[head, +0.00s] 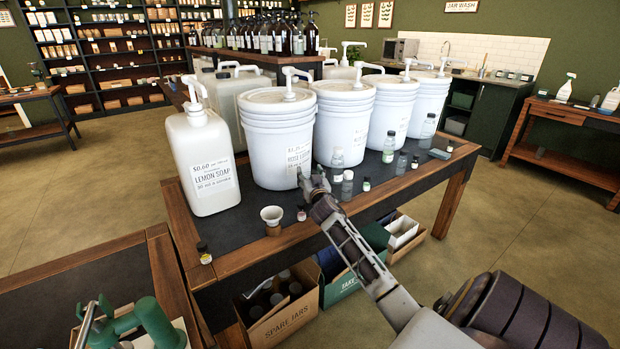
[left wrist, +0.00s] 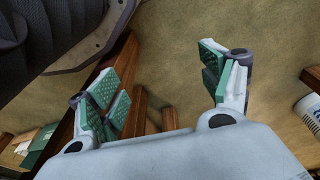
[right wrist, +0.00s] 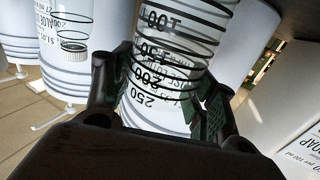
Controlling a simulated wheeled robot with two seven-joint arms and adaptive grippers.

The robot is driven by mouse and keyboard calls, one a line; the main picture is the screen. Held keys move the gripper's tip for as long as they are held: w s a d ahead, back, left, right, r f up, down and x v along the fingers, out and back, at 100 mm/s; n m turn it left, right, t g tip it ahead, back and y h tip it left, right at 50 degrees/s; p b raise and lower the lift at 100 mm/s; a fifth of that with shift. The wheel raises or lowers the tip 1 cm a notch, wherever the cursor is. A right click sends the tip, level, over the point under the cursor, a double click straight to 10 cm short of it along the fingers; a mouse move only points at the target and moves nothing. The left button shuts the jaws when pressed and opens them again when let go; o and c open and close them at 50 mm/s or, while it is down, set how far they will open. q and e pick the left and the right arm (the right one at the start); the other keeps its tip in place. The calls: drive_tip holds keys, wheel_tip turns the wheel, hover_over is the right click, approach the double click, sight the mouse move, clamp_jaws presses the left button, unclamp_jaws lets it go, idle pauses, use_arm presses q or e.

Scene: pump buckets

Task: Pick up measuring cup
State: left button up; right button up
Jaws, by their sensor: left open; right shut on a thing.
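The measuring cup (right wrist: 165,60) is clear, with black rings and numbers such as 150, 200 and 250. In the right wrist view it stands between the fingers of my right gripper (right wrist: 165,88), which is shut on it. In the head view my right gripper (head: 314,186) is at the front of the white buckets; the clear cup is hard to make out there, and I cannot tell whether its base touches the table. My left gripper (left wrist: 166,78) is open and empty above the floor in the left wrist view.
White pump buckets (head: 276,140) and a lemon soap jug (head: 205,165) stand on the dark-topped table (head: 240,240). A spare jars box (head: 285,320) sits below. A green device (head: 155,322) is at lower left.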

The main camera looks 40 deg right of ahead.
use_arm(q)
wheel_tip(320, 180, down, 8)
drive_tip(key=a+p, duration=0.2)
drive_tip(key=shift+s+r+t, duration=0.25)
drive_tip(key=shift+s+t, duration=0.05)
drive_tip(key=shift+s, duration=0.15)
use_arm(e)
wheel_tip(320, 180, up, 9)
use_arm(q)
drive_tip(key=shift+a, duration=0.1)
use_arm(e)
drive_tip(key=shift+s, duration=0.1)
